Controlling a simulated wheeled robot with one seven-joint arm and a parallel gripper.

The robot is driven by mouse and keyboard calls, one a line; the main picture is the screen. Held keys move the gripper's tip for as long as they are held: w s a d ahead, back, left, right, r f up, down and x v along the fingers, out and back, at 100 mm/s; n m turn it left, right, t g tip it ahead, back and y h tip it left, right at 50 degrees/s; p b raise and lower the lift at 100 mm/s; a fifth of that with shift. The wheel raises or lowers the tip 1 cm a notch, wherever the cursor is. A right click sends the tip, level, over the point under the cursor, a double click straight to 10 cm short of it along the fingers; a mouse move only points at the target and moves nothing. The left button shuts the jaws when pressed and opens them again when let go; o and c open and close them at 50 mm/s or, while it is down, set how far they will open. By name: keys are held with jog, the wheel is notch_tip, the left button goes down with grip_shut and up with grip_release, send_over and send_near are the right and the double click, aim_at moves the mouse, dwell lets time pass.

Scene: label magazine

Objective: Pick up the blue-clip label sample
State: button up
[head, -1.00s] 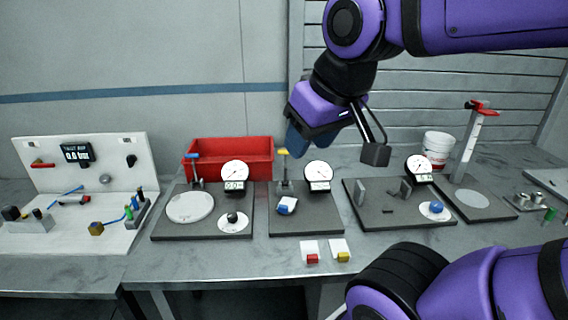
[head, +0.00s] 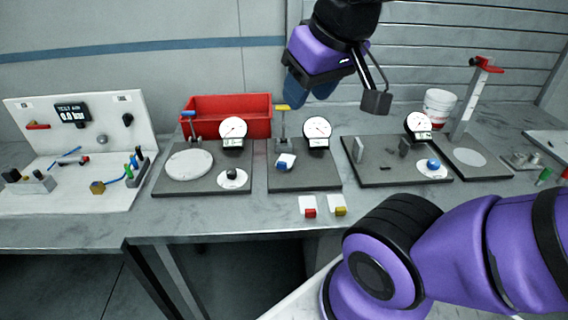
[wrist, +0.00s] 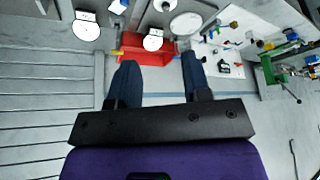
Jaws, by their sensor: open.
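The blue-clip label sample (head: 286,161), a small white piece with a blue clip, lies tilted on the middle dark fixture plate (head: 318,183), beside a yellow-topped post and a dial gauge. My gripper (head: 308,92) hangs in the air above and behind that plate in the head view, fingers pointing down. Its two blue fingers are spread apart with nothing between them, as the wrist view (wrist: 160,82) also shows. A blue-and-white piece at the top edge of the wrist view looks like the same sample (wrist: 118,6), partly cut off.
Red-clip (head: 309,208) and yellow-clip (head: 338,207) samples lie at the bench's front. A red bin (head: 240,102) stands behind. Fixtures with gauges flank the middle plate, a tall red-topped stand (head: 465,110) is at right, and a white test panel (head: 75,125) is at left.

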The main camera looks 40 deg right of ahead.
jog(key=shift+o, duration=0.3)
jog(key=shift+w, duration=0.1)
jog(key=n+g+y, duration=0.2)
jog(key=n+g, duration=0.1)
jog(key=n, duration=0.4)
send_over(282, 162)
jog(key=s+d, duration=0.1)
jog(key=s, duration=0.2)
notch_tip(282, 162, down, 25)
jog(key=shift+w+d+x, duration=0.15)
jog(key=shift+x, duration=1.65)
jog(key=shift+w+d+x, duration=0.1)
jog(key=shift+d+x, duration=0.05)
jog(key=shift+x, duration=1.6)
jog(key=shift+w+d+x, duration=0.1)
jog(key=shift+w+x, duration=0.05)
jog(key=shift+x, duration=1.65)
jog(key=shift+c, duration=0.5)
grip_shut()
